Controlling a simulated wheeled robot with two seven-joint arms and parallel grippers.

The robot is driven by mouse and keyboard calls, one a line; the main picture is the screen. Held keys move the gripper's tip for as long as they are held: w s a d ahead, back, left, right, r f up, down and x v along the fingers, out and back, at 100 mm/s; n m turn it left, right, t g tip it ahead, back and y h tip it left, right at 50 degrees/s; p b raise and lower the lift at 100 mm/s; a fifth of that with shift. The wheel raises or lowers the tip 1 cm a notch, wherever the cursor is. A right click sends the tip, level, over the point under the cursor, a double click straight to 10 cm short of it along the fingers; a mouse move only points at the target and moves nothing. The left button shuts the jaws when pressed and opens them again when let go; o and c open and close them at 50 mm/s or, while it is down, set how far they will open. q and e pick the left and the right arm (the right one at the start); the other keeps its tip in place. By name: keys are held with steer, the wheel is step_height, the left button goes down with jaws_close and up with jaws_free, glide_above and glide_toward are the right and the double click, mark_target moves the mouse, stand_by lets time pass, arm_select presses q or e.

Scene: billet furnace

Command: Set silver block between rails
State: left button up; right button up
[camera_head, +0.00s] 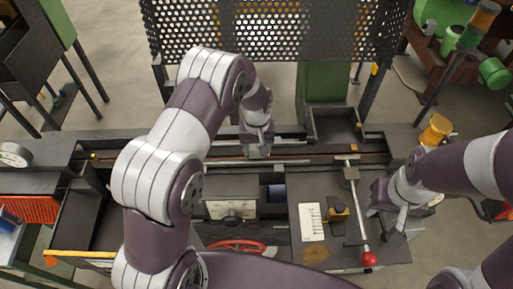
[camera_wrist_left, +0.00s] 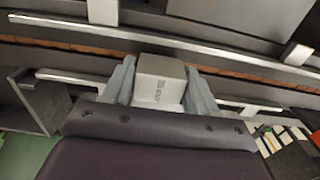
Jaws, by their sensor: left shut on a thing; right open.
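The silver block (camera_wrist_left: 160,83) shows in the left wrist view as a grey block with dark marks on its light face. My left gripper (camera_wrist_left: 158,88) is shut on it, one finger on each side. In the head view my left gripper (camera_head: 257,147) reaches down over the long rails (camera_head: 310,161) at the machine's back. The rails also run across the left wrist view (camera_wrist_left: 215,50), with a reddish-brown strip between them. I cannot tell whether the block touches the rails. My right gripper (camera_head: 385,203) is open near the machine's right end.
A black perforated guard (camera_head: 280,28) stands behind the rails. A lever with a red knob (camera_head: 369,259) and a yellow part (camera_head: 338,213) sit on the front right plate. A red handwheel (camera_head: 237,246) is at the front. An orange-red crate (camera_head: 28,209) stands at left.

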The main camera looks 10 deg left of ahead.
arm_select(q)
steer(key=shift+f+b, duration=0.4)
steer(key=shift+f, duration=0.15)
stand_by(0.6)
steer(key=o, duration=1.3)
steer(key=shift+c, duration=0.2)
steer(key=shift+r, duration=0.15)
step_height(320, 180, up, 5)
steer(key=b, duration=0.2)
steer(key=shift+w+r+b, duration=0.1)
steer(key=shift+r+b, duration=0.05)
steer(key=shift+b, duration=0.2)
step_height(320, 180, up, 7)
steer(key=b, duration=0.1)
steer(key=shift+r, duration=0.1)
